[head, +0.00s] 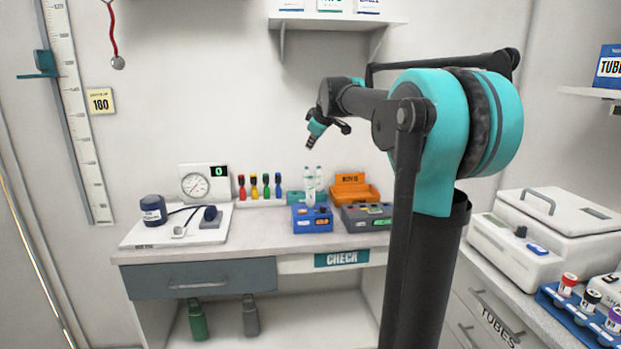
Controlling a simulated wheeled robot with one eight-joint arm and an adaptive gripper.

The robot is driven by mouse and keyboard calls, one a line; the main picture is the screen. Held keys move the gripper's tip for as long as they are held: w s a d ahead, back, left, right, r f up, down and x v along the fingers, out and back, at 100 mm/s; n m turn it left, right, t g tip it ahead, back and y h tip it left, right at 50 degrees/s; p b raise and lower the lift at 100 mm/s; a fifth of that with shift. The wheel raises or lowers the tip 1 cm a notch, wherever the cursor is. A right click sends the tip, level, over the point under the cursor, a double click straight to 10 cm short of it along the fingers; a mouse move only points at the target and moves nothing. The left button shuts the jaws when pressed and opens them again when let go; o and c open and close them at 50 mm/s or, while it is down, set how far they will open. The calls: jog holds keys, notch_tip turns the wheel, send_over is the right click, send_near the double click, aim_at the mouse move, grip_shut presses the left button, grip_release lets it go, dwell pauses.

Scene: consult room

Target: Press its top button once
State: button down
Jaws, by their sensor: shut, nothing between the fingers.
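My gripper (310,146) is shut and empty. It hangs in the air above the back of the desk (262,224), pointing down, well apart from everything on the desk. Below it stands a blue box device (313,224) with small coloured parts on its face. A dark grey box device (362,218) stands to its right, partly hidden by my arm. At the left is a white gauge unit (194,182) with a round dial and a dark display reading 0. Which of these the task means, and where its top button is, I cannot tell.
Clear bottles (313,186) and an orange bin (352,188) stand behind the box devices. Coloured tubes (260,186) stand in a row along the wall. A white lidded machine (545,234) and a blue tube rack (571,318) are on the right counter. A shelf (335,20) hangs above.

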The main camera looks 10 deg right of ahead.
send_over(311, 180)
jog(key=shift+f, duration=4.1)
jog(key=shift+f, duration=0.15)
jog(key=shift+f, duration=0.25)
jog(key=shift+f, duration=0.4)
jog(key=shift+r, duration=0.85)
jog(key=shift+r, duration=2.5)
jog(key=shift+s+f, duration=0.1)
